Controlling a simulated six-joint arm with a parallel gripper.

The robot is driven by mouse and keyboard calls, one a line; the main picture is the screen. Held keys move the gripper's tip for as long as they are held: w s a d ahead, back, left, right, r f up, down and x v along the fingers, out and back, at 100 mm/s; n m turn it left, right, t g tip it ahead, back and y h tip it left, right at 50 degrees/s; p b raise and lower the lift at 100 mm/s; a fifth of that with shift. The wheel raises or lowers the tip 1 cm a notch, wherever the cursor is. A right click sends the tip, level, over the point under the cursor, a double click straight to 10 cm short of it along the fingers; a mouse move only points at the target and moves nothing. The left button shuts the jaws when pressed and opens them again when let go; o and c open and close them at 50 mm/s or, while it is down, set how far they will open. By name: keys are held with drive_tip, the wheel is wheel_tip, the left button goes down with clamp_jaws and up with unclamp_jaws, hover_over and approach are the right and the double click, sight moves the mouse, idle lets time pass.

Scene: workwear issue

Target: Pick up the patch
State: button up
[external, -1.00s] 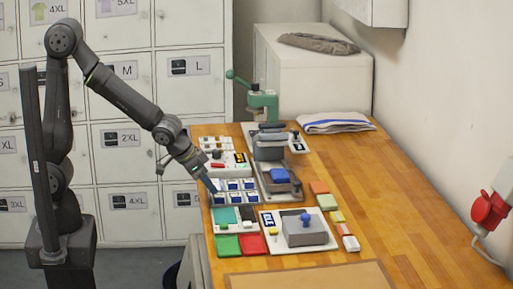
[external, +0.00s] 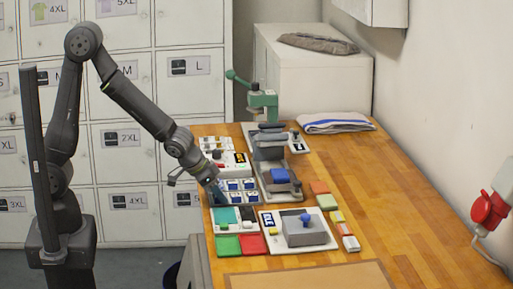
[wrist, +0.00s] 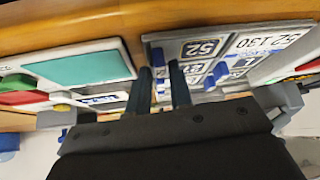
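Several small patches with blue-and-white printed labels lie in a grey-edged tray (wrist: 150,40). One is marked 52 (wrist: 200,48), and others show letters such as L. In the external view the patches (external: 235,184) sit in rows near the table's left edge. My gripper (external: 217,195) is low over the tray's left side, pointing down and right. In the wrist view my gripper's two dark fingers (wrist: 166,78) stand apart, with part of the tray showing between them. I see nothing clearly held. Which patch is meant cannot be told; the fingers hide part of the rows.
A teal pad (wrist: 85,68) lies beside the tray, with green (external: 228,245) and red (external: 252,243) pads nearer the front. A grey press (external: 270,150) stands to the right, and a grey block with a blue knob (external: 305,232) sits at front.

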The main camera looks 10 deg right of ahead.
clamp_jaws()
drive_tip(key=shift+r, duration=0.15)
